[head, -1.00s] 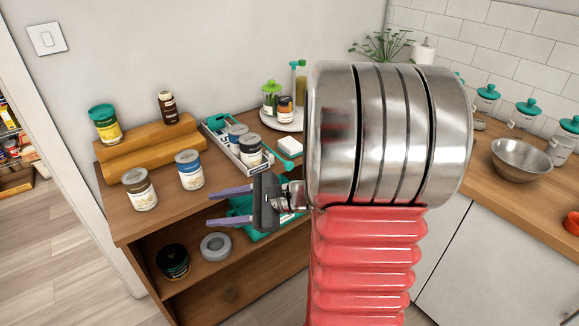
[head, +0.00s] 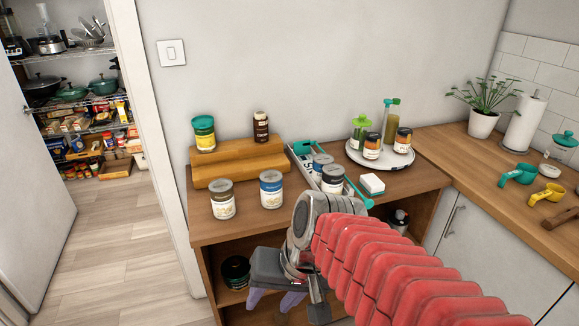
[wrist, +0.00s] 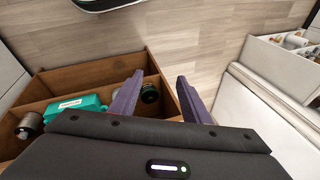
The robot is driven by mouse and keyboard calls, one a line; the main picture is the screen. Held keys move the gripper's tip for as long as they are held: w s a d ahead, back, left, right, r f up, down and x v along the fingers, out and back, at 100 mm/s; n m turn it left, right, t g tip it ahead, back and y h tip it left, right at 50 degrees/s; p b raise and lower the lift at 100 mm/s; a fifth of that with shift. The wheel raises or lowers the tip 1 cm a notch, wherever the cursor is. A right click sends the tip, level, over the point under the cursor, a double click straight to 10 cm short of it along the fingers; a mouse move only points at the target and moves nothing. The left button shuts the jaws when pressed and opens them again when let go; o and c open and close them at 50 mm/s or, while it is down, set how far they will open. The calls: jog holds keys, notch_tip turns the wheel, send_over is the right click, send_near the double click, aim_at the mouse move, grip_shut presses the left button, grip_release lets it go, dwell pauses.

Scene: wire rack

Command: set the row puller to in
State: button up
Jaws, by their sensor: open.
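A narrow white tray (head: 302,168) with teal parts stands on the wooden cabinet top, with jars in it. A thin teal rod (head: 358,192) extends along its right side; I cannot tell for sure which part is the row puller or its setting. My gripper (head: 273,300) is open and empty, in front of the cabinet and below its top, pointing down. In the wrist view my gripper (wrist: 160,80) shows two purple fingers spread apart, with nothing between them. The tray is not in the wrist view. My red arm hides part of the cabinet front.
Two jars (head: 222,199) (head: 271,189) stand near the cabinet's front edge, left of the tray. A wooden step riser (head: 238,166) holds two containers behind them. A round turntable (head: 362,160) with bottles and a white block (head: 372,183) lie right. A teal box (wrist: 75,107) sits on the shelf.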

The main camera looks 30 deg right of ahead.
jog(key=shift+s+d+r+n+t+h, duration=0.15)
jog(key=shift+d+r+n+t+h, duration=0.2)
jog(key=shift+r+n, duration=0.4)
jog(key=shift+s+d+r+n+t+h, duration=0.1)
jog(key=shift+d+r+n+t+h, duration=0.1)
jog(key=shift+r+n+t+h, duration=0.35)
jog(key=shift+s+d+r+n+t+h, duration=0.15)
jog(key=shift+d+r+n+t+h, duration=0.2)
jog(key=shift+r+n, duration=0.5)
jog(key=shift+a+f, duration=0.1)
jog(key=shift+c, duration=0.6)
jog(key=shift+c, duration=0.8)
